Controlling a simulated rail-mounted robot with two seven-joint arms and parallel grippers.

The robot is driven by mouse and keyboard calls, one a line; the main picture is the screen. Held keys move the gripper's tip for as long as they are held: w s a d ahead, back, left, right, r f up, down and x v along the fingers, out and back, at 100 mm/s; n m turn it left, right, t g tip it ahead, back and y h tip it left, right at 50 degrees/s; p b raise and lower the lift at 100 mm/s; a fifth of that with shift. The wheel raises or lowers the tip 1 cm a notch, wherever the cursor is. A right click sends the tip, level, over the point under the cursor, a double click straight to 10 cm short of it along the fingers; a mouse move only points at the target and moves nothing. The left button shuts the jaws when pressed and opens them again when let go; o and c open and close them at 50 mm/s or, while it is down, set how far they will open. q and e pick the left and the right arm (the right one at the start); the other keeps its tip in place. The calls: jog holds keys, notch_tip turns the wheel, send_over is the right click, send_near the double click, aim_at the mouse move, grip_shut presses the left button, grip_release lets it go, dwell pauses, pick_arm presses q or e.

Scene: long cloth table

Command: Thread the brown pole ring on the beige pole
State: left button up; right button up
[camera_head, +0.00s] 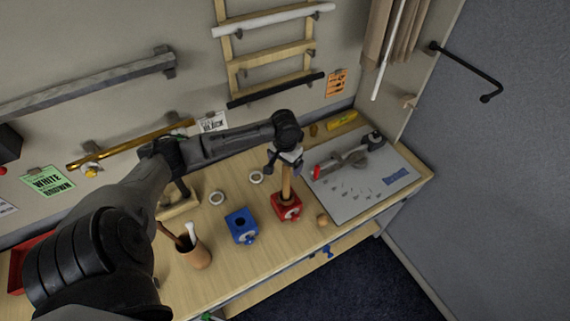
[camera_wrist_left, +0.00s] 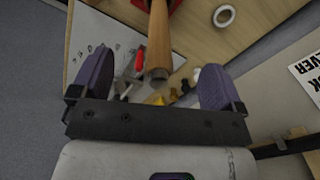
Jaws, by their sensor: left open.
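Two pale rings lie flat on the table, a nearer one (camera_head: 217,198) and another (camera_head: 256,177) closer to the red block. No ring looks clearly brown. My right gripper is out of view.
A blue block (camera_head: 240,225) with a hole stands left of the red one. A cup (camera_head: 194,252) with tools, a small wooden knob (camera_head: 323,220) and a grey tool board (camera_head: 362,182) share the table. Rods hang on the wall behind, including a gold one (camera_head: 130,143).

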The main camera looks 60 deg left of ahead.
pick_arm(q)
notch_tip(320, 180, up, 13)
jog(key=b, duration=0.2)
dwell(0.3)
dwell(0.8)
